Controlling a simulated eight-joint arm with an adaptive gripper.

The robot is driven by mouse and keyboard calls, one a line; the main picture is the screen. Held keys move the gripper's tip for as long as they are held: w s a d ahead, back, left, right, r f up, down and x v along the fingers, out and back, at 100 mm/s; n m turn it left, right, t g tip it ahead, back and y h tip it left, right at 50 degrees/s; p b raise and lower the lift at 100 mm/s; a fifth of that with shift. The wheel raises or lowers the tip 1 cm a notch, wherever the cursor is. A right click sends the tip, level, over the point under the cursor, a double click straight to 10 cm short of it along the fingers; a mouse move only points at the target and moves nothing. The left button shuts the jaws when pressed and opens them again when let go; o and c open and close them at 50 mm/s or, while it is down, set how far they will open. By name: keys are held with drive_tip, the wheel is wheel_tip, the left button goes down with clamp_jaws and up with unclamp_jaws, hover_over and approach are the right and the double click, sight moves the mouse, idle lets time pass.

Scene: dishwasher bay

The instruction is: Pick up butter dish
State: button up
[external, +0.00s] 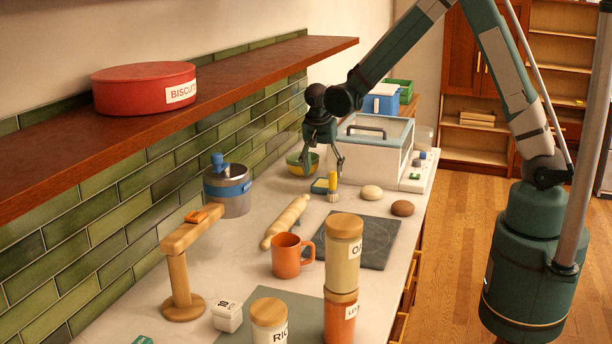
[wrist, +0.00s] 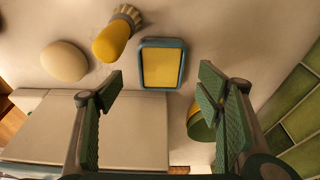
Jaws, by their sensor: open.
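The butter dish, as far as I can tell, is a small rectangular thing with a blue rim and a yellow middle (wrist: 161,66). In the external view it lies on the counter (external: 319,186), below my gripper and partly hidden by the brush. My gripper (external: 324,170) is open and empty above it, pointing down. In the wrist view my gripper's fingers (wrist: 160,88) stand wide apart, and the dish shows between and beyond their tips, not touched.
A yellow-handled brush (external: 333,181) stands close beside the dish. A pale round bun-like thing (external: 371,192) and a brown one (external: 402,208) lie to the right. A yellow-green bowl (external: 299,162) and a white glass-lidded box (external: 371,161) stand behind. A rolling pin (external: 286,222) lies nearer the camera.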

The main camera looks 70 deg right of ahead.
sight(324, 184)
drive_tip(key=shift+f, duration=0.1)
idle(0.3)
drive_tip(key=shift+x, duration=2.5)
drive_tip(key=shift+w+d, duration=0.1)
drive_tip(key=shift+d, duration=0.05)
drive_tip(key=shift+f+b, duration=0.25)
drive_tip(key=shift+b, duration=0.05)
drive_tip(key=c, duration=1.2)
